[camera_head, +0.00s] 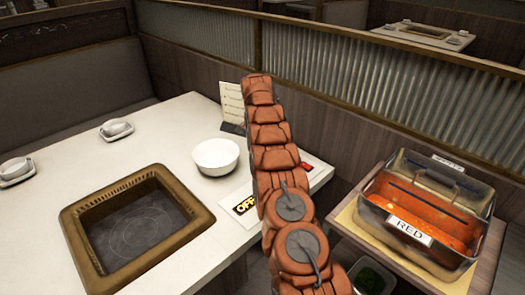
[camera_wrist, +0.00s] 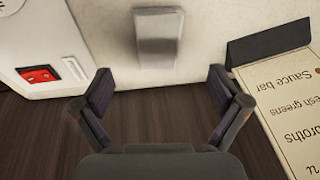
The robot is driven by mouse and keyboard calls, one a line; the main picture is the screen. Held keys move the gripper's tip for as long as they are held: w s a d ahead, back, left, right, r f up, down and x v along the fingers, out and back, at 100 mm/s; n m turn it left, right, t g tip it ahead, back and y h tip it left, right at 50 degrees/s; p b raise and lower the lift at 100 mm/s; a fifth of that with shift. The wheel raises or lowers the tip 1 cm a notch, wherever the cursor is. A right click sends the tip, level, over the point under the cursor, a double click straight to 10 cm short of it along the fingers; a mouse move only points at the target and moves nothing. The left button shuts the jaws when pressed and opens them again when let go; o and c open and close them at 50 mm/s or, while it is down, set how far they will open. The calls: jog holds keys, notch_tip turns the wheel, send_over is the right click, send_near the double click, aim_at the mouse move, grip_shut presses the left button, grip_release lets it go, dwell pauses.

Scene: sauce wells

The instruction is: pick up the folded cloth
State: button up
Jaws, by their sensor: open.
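A grey rectangular item, which looks like the folded cloth (camera_wrist: 158,38), lies on the pale table top in the wrist view, near the table's edge. I cannot make out this cloth in the head view, where my arm covers part of the table. My gripper (camera_wrist: 160,90) is open and empty in the wrist view. Its two fingers are spread wide, below the cloth in the picture, with the table edge and dark floor between them. The cloth is not between the fingers. In the head view my gripper is hidden behind my arm.
A menu card (camera_wrist: 288,100) with a dark holder (camera_wrist: 268,42) is close to the right finger. A red switch panel (camera_wrist: 40,75) is at left. The head view shows a white bowl (camera_head: 215,156), a sunken grill (camera_head: 135,228) and a tub marked RED (camera_head: 408,231).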

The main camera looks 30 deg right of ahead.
jog(key=shift+d+p+x, duration=0.15)
jog(key=shift+p+x, duration=0.5)
jog(key=shift+x, duration=1.25)
jog(key=shift+d+p+x, duration=0.15)
jog(key=shift+p+x, duration=0.5)
jog(key=shift+x, duration=1.3)
jog(key=shift+s+r, duration=0.1)
jog(key=shift+s, duration=0.05)
jog(key=shift+c, duration=0.4)
jog(key=shift+a, duration=0.1)
jog(key=c, duration=1.1)
jog(key=shift+r, duration=0.1)
